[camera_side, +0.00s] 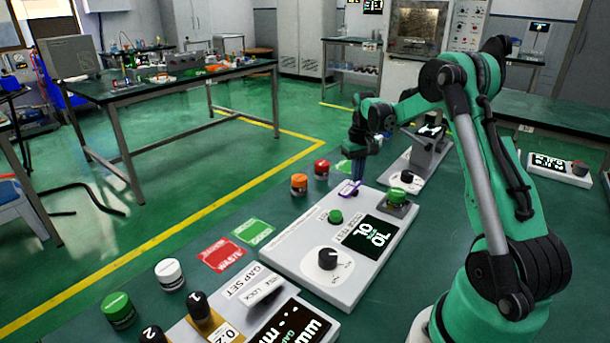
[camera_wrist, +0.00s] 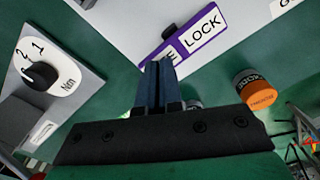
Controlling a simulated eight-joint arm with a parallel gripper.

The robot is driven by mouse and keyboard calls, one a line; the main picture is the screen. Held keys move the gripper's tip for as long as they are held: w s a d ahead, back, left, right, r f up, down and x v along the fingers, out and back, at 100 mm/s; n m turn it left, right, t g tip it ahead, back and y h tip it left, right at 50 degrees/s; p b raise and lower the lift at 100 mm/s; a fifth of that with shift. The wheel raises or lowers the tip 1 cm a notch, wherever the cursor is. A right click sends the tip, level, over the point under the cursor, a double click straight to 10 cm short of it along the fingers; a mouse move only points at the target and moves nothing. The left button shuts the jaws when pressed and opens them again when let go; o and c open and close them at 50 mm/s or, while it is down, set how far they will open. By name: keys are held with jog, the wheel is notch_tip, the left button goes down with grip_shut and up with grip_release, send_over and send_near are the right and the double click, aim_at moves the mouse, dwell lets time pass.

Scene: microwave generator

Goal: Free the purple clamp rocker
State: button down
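The purple-edged clamp rocker (camera_wrist: 212,43) shows in the wrist view at the top middle, on a white panel. "LOCK" reads on its right part; the word on its left part is mostly hidden by my fingers. A small dark piece (camera_wrist: 168,32) sits at its upper edge. In the side view it is a small purple outline (camera_side: 349,188) at the far left corner of the white console. My gripper (camera_wrist: 160,68) has its two blue fingers together, with nothing visible between them. Its tips overlap the rocker's left part in the wrist view; contact cannot be told. In the side view my gripper (camera_side: 356,178) points down over the rocker.
An orange knob (camera_side: 299,184) and a red knob (camera_side: 321,168) stand left of the white console (camera_side: 290,262). The console carries a black dial (camera_side: 328,258), a display and green buttons. A second dial unit (camera_wrist: 40,76) lies left in the wrist view. Green bench surface shows between.

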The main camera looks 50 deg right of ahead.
jog(key=shift+f, duration=0.2)
jog(key=shift+r, duration=3.55)
jog(key=shift+a, duration=0.1)
jog(key=s+a+r+n+t+h, duration=0.1)
jog(key=a+r+n+t, duration=0.1)
jog(key=a, duration=0.8)
jog(key=a+r+n+t, duration=0.2)
jog(key=a+r, duration=0.1)
jog(key=a, duration=0.7)
jog(key=s+a+f+n+t+y, duration=0.1)
jog(key=s+a+f+n+t, duration=0.1)
jog(key=a, duration=0.5)
jog(key=shift+s+f+t, duration=0.3)
jog(key=shift+s+t, duration=0.3)
jog(key=shift+s, duration=0.55)
